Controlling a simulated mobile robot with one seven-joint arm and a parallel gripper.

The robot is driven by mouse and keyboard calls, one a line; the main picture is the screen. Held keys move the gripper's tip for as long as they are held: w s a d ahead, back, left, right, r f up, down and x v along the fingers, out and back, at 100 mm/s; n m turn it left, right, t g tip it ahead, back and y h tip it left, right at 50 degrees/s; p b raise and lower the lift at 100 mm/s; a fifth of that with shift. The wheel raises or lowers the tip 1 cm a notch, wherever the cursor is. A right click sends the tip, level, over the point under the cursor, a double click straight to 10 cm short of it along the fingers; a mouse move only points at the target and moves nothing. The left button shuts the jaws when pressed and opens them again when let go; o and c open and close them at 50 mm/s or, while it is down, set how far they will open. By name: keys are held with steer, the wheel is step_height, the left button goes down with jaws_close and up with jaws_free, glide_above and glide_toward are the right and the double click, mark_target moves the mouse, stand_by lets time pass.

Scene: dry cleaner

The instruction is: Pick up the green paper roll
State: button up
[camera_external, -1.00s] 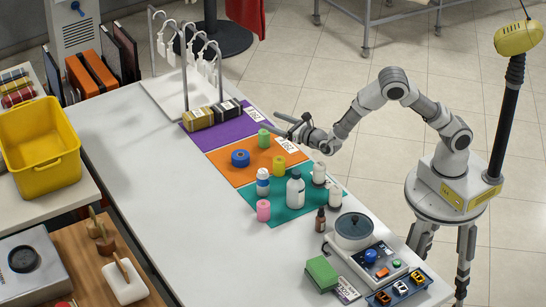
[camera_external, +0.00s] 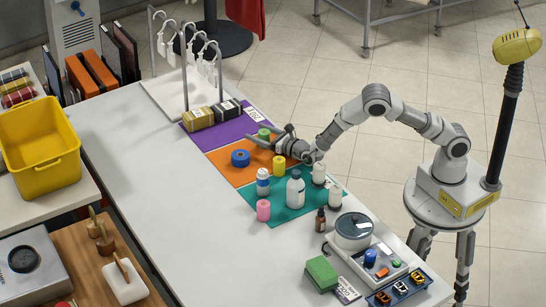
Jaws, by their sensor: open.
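The green paper roll (camera_external: 264,134) stands near the border of the purple mat (camera_external: 222,128) and the orange mat (camera_external: 222,166). It is partly hidden behind my gripper. My gripper (camera_external: 262,139) is open, low over the mats, with its fingers pointing left at the green roll. I cannot tell whether the roll is between the fingers or just behind them. A yellow roll (camera_external: 279,164) and a blue roll (camera_external: 240,158) stand close by on the orange mat.
White bottles (camera_external: 295,189) and a pink roll (camera_external: 263,210) stand around the teal mat (camera_external: 285,213). Black and gold bundles (camera_external: 212,114) lie on the purple mat beside a white rack (camera_external: 185,70). The table's left side is clear.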

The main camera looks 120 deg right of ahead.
steer(key=shift+w+d, duration=0.15)
steer(key=shift+d, duration=0.2)
jaws_close()
stand_by(0.3)
